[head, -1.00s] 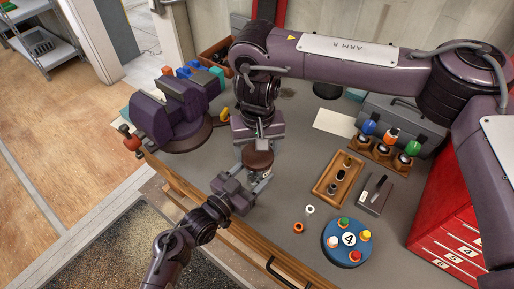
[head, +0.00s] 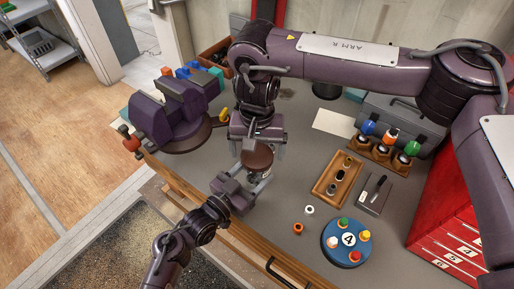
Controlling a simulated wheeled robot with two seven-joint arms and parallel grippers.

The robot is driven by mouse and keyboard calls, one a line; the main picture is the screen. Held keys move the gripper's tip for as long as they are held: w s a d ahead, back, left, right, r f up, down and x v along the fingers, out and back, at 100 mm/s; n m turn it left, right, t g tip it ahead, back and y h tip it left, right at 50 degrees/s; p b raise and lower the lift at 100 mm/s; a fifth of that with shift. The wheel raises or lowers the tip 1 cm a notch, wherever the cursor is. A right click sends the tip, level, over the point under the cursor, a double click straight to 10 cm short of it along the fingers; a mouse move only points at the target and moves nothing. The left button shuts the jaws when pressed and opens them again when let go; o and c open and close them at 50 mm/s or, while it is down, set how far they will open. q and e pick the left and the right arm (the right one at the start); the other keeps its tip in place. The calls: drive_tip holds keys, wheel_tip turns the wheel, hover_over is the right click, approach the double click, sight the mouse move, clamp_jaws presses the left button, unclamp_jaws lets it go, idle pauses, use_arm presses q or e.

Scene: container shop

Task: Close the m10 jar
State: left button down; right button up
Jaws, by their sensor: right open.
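The jar with a brown round lid (head: 257,155) stands near the front left of the grey bench; its glass body (head: 259,171) shows below the lid, partly hidden. The lid sits on top of the jar; how tightly cannot be seen. My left gripper (head: 250,179) comes from the front with its fingers on either side of the jar body and appears shut on it. My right gripper (head: 257,141) points down just above and behind the lid, its jaws spread open. Whether its fingers touch the lid is unclear. I cannot read a label on the jar.
A purple vise (head: 170,118) stands to the left. To the right are a wooden tray (head: 325,192), a blue round holder (head: 345,243) with coloured caps, and a rack of bottles (head: 385,155). Small orange (head: 298,228) and white rings (head: 309,210) lie between. A red drawer cabinet (head: 465,215) is far right.

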use_arm(q)
drive_tip(key=shift+f, duration=0.1)
use_arm(e)
drive_tip(key=shift+r, duration=2.2)
